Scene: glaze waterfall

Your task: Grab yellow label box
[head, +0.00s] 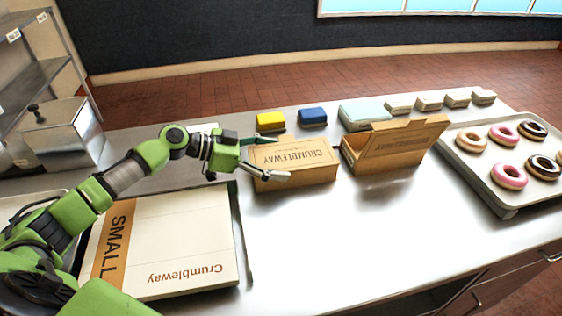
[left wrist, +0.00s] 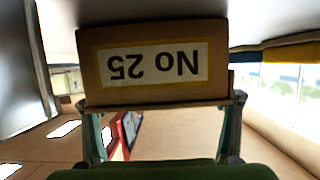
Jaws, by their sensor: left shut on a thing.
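A closed brown box printed "Crumbleway" (head: 295,176) stands on the steel counter in the middle of the head view. In the left wrist view the box (left wrist: 215,38) fills the upper middle and shows an upside-down "No 25" label with a yellow border (left wrist: 153,63). My left gripper (head: 280,157) is shut on this box, with one finger on its far side and one on its near side. In the wrist view the fingers flank the box at left and right. I cannot tell whether it is lifted. My right gripper is not in view.
An open brown box (head: 385,164) stands close to the right. A yellow block (head: 270,120), a blue block (head: 312,117) and several pale items line the back. A donut tray (head: 507,207) is at right. A flat "SMALL" carton (head: 170,240) lies under my arm. The front middle counter is clear.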

